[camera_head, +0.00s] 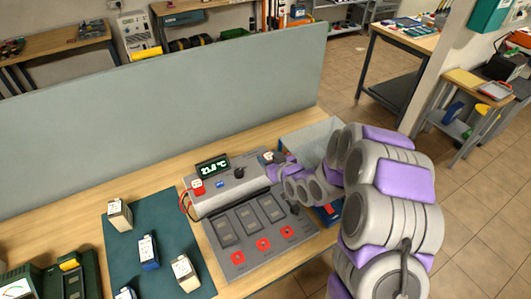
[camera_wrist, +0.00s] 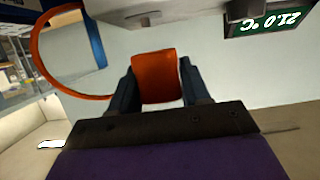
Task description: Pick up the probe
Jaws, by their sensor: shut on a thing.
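The orange-red probe handle (camera_wrist: 158,78) sits between the two dark fingers of my gripper (camera_wrist: 160,92) in the wrist view. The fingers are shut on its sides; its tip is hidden. In the head view, my gripper (camera_head: 270,160) reaches in from the right over the right end of the grey tester (camera_head: 232,193). The probe is mostly hidden there by the gripper and arm. A red cable loop (camera_wrist: 38,50) shows at the left of the wrist view; I cannot tell where it joins.
A red clamp with a white label (camera_head: 197,187) is at the tester's left end. Several small batteries stand on the green mat (camera_head: 135,228) at left. A grey bin (camera_head: 312,140) stands behind my arm. A tall grey partition (camera_head: 160,105) closes the bench's back.

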